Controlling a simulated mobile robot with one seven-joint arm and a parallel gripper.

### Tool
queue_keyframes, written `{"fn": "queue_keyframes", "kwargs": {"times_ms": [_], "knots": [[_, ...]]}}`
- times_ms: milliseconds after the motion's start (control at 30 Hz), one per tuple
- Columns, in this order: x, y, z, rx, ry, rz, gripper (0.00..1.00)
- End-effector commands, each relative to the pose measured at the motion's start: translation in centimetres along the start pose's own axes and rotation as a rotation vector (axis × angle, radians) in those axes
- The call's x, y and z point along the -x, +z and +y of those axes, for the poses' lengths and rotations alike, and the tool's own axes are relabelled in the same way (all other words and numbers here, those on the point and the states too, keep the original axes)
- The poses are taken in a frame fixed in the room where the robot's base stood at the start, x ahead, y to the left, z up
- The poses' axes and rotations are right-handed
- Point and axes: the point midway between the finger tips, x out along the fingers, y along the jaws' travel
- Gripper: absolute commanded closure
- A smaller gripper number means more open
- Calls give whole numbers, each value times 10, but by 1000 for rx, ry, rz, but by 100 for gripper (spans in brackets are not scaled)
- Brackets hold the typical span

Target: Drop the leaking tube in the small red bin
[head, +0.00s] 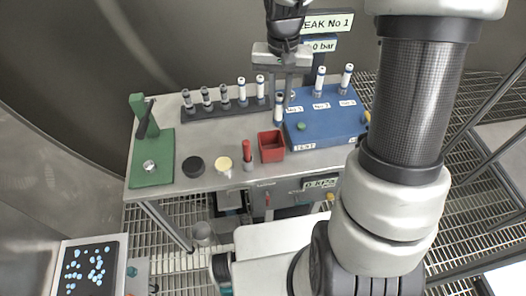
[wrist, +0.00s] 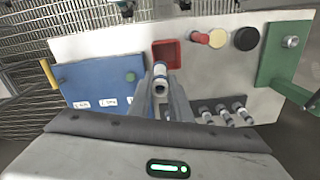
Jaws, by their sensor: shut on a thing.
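My gripper (head: 284,96) is shut on a white tube with blue bands (head: 278,110), held roughly upright. The small red bin (head: 271,154) stands on the table just in front of the held tube. It looks empty in the wrist view (wrist: 178,55), beyond the tube. The tube is outside the bin. A sign (head: 327,22) at the back reads "LEAK No 1", partly hidden by my arm.
A blue block (head: 325,130) right of the bin holds two upright tubes (head: 320,80). A dark rack (head: 213,112) with several tubes stands behind left. A red-topped cylinder (head: 247,155), yellow-topped cup (head: 224,165), black disc (head: 193,167) and green stand (head: 152,176) are left of the bin.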

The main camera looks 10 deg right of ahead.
Motion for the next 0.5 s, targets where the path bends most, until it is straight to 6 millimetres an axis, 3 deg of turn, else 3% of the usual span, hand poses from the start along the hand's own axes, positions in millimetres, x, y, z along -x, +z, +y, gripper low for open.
{"fn": "queue_keyframes", "kwargs": {"times_ms": [267,500], "knots": [[-16,4,2,-1,1,-1,100],[-45,3,2,-1,1,0,100]]}}
